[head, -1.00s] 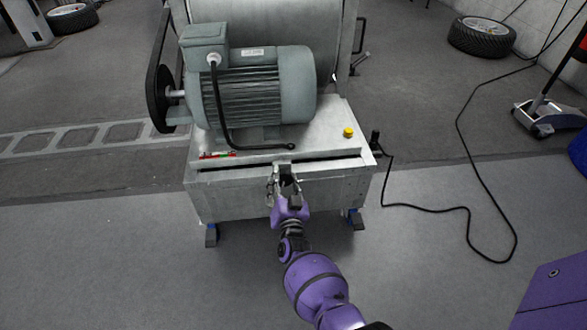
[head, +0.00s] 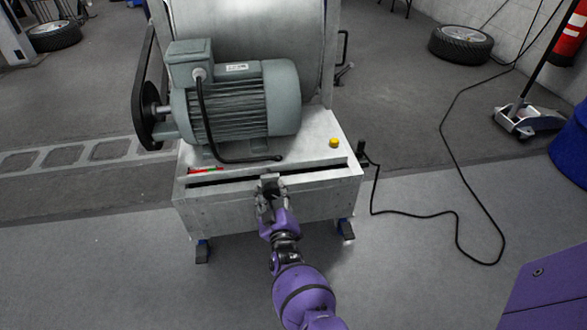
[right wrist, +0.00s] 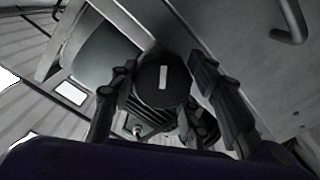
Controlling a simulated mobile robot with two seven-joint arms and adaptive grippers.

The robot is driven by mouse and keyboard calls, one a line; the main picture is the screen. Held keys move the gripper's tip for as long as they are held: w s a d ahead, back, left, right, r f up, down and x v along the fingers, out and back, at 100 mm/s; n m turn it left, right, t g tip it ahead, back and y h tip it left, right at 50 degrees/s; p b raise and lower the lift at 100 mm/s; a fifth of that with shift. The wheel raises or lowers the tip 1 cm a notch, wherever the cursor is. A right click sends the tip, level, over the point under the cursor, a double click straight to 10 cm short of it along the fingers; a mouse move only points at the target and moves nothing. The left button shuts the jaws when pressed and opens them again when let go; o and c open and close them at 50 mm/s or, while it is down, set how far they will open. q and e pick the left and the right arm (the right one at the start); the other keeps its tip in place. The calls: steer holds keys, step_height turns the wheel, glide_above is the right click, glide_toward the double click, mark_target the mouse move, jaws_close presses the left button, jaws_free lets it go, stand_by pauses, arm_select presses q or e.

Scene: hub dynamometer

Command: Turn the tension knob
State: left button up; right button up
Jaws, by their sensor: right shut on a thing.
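The tension knob (right wrist: 150,92) is round and black with a white mark on its face. It shows in the right wrist view between the fingers of my right gripper (right wrist: 166,82), which is shut on it. In the head view my right gripper (head: 269,190) is at the front face of the grey dynamometer cabinet (head: 315,203), just below its top edge, and hides the knob. My left gripper is in neither view.
A grey motor (head: 240,105) with a black cable stands on the cabinet top, beside a yellow button (head: 334,143). A black handle (head: 362,150) sticks out at the cabinet's right. A loose cable (head: 455,215) lies on the floor at right. The floor in front is clear.

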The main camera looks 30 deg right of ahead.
steer(key=shift+f+n, duration=0.15)
steer(key=shift+n, duration=0.85)
steer(key=o, duration=1.1)
steer(key=shift+d, duration=0.1)
steer(key=shift+r, duration=0.2)
steer(key=v, duration=1.2)
steer(key=shift+s, duration=0.15)
steer(key=shift+f, duration=0.1)
